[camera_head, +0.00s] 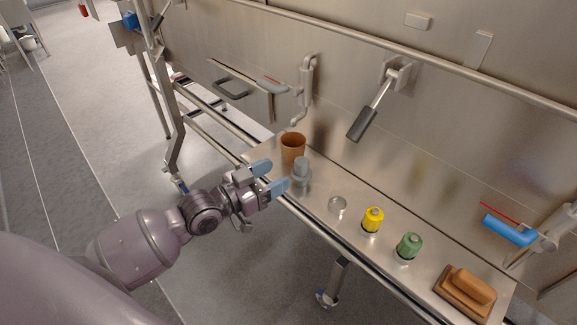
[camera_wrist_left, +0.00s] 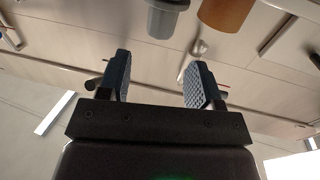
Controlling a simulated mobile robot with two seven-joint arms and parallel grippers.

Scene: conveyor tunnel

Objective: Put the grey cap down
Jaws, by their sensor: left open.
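The grey cap (camera_head: 301,166), a short grey cylinder with a wider lower part, stands upright on the steel shelf (camera_head: 323,190), just right of the brown cup (camera_head: 293,147). It also shows at the top of the left wrist view (camera_wrist_left: 162,22), cut off by the frame edge. My left gripper (camera_head: 270,177) is open, with its blue-grey fingers apart and nothing between them. It is at the shelf's front edge, left of the grey cap. In the left wrist view the gripper (camera_wrist_left: 158,84) shows a gap between fingertips and cap. My right gripper is not in view.
Right along the shelf stand a small silver round piece (camera_head: 337,206), a yellow-topped piece (camera_head: 373,219), a green one (camera_head: 409,245) and a brown brush-like block (camera_head: 467,293). A dark-handled lever (camera_head: 362,124) and a blue-handled valve (camera_head: 509,230) project from the back wall.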

